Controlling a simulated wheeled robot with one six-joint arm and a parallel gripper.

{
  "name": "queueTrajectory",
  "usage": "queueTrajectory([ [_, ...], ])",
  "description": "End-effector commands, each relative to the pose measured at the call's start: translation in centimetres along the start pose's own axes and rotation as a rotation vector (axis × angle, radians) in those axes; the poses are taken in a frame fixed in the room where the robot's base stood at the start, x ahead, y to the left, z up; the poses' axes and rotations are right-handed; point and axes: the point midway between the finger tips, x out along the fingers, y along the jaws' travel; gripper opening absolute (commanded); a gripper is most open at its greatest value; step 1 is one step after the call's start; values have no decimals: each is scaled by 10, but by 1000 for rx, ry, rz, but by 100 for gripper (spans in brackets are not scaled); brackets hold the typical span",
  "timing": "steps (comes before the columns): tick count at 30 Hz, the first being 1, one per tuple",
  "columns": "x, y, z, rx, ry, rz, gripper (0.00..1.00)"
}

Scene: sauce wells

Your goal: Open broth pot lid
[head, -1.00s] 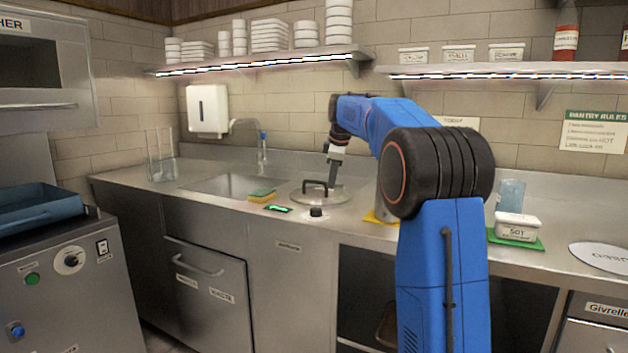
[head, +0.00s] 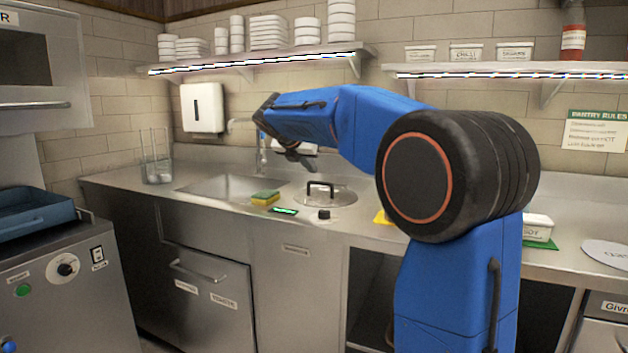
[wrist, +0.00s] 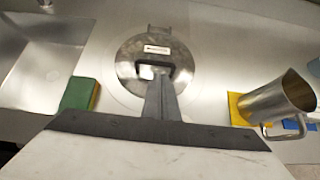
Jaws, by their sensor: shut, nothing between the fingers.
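The broth pot lid (head: 343,197) is a round steel lid lying flat in the counter, with a dark arched handle (head: 320,187) on top. In the wrist view the lid (wrist: 128,67) shows a small label and a hinge-like bracket at its far edge. My gripper (head: 312,166) is above and to the left of the handle in the head view, empty. In the wrist view my gripper's fingers (wrist: 160,84) are together and overlap the near side of the handle (wrist: 155,64). I cannot tell whether they touch it; the head view shows them apart.
A sponge (head: 265,198) and a small green-lit display (head: 285,211) lie left of the lid, with a black knob (head: 324,214) in front. The sink (head: 225,187) is further left. A metal pitcher (wrist: 280,100) stands on a yellow cloth (wrist: 236,110) to the right.

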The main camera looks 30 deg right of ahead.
Motion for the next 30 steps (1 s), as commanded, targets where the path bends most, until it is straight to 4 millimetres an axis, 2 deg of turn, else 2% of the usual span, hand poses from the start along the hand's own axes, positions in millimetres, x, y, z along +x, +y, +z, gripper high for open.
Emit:
queueTrajectory([
  [5,5,1,1,-33,-16,0,0],
  [21,84,0,2,-28,-14,-1,0],
  [30,100,1,2,-29,-14,-1,0],
])
